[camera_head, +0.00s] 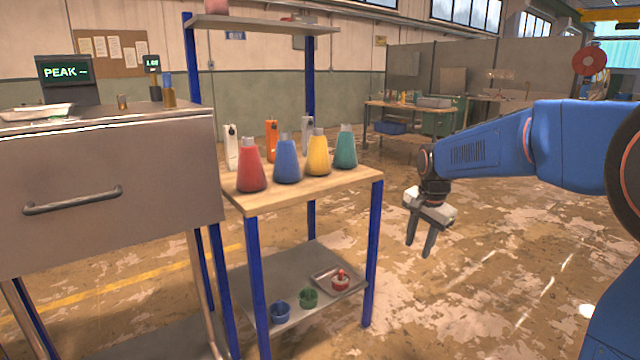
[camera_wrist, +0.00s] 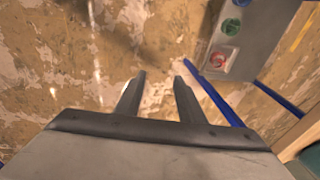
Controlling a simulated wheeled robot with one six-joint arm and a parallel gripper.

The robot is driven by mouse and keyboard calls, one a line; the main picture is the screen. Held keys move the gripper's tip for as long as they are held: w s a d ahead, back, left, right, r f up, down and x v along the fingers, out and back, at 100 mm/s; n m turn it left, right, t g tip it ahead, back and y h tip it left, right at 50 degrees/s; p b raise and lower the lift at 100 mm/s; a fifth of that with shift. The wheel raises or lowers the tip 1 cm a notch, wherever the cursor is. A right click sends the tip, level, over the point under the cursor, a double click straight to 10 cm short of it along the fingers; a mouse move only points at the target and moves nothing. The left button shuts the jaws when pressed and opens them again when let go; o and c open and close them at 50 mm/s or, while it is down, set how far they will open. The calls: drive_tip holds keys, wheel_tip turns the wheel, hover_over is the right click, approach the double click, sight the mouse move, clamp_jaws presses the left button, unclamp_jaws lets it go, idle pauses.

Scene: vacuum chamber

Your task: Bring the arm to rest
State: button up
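My gripper (camera_head: 420,246) hangs from my blue arm at the right of the head view, fingers pointing down over open floor. It is to the right of the shelf unit and apart from it. In the wrist view, the two dark fingers of my gripper (camera_wrist: 158,80) stand apart with only floor between their tips. The gripper is open and holds nothing.
A blue-post shelf unit (camera_head: 375,240) stands to the left of my gripper, with red, blue, yellow and teal flasks on top. Its lower shelf (camera_wrist: 262,32) holds small items. A metal cabinet (camera_head: 110,235) stands at left. The floor (camera_head: 480,280) below is clear.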

drive_tip(key=s+d+r+n+t, duration=0.1)
drive_tip(key=s+n, duration=0.2)
drive_tip(key=s, duration=0.7)
drive_tip(key=s+r+n, duration=0.2)
drive_tip(key=s+n, duration=0.1)
drive_tip(key=s, duration=0.8)
drive_tip(key=s+f+n, duration=0.2)
drive_tip(key=s+f, duration=0.1)
drive_tip(key=s, duration=0.4)
drive_tip(key=s+d+f+n+t, duration=0.1)
drive_tip(key=s+f+n, duration=0.1)
drive_tip(key=s, duration=0.6)
drive_tip(key=shift+s+f+n, duration=0.2)
drive_tip(key=shift+f+n, duration=0.2)
drive_tip(key=shift+f, duration=0.2)
